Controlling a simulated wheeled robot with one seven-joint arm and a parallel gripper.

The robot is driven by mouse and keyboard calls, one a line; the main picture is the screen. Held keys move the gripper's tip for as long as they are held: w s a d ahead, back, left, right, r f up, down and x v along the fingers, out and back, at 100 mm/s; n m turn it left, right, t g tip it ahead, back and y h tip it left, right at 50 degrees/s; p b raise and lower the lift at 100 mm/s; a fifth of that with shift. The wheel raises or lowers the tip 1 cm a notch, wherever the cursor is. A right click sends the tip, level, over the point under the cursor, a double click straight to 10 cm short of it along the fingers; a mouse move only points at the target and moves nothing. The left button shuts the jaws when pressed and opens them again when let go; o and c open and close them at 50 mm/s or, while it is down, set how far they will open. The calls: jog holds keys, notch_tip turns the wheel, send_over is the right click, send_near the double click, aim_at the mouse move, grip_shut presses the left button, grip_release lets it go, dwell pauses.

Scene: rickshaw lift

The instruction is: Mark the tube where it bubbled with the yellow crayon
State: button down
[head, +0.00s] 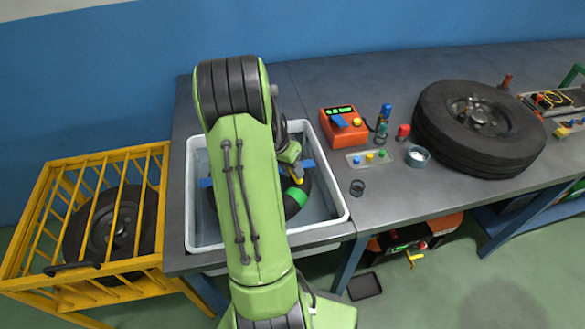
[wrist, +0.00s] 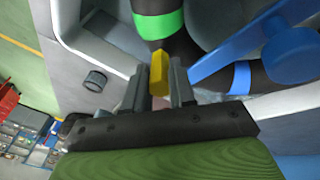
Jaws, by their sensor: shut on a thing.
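My gripper (wrist: 172,82) is shut on the yellow crayon (wrist: 158,70), which sticks out past the fingertips. In the wrist view the crayon's end overlaps the edge of the black tube (wrist: 156,50), just beside its green band (wrist: 158,22); I cannot tell whether it touches. A blue band (wrist: 238,78) wraps another stretch of tube. In the head view the tube lies in the white water tub (head: 342,208), with the green band (head: 296,200) showing right of my arm. My arm hides much of the tube. I see no bubbles or crayon mark.
A blue paddle-shaped part (wrist: 290,55) crosses the tub close to my gripper. Right of the tub on the bench are a small dark cup (head: 357,188), a tray of coloured pieces (head: 369,157), an orange device (head: 343,127) and a large tyre (head: 478,128).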

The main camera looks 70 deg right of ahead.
jog(key=shift+f, duration=0.35)
jog(key=shift+d, duration=0.1)
jog(key=shift+d+r, duration=0.1)
jog(key=shift+d, duration=0.4)
jog(key=shift+a, duration=0.15)
jog(key=shift+a+b, duration=0.65)
jog(key=shift+a, duration=0.35)
jog(key=shift+d, duration=0.15)
jog(key=shift+d+p, duration=0.35)
jog(key=shift+d, duration=0.65)
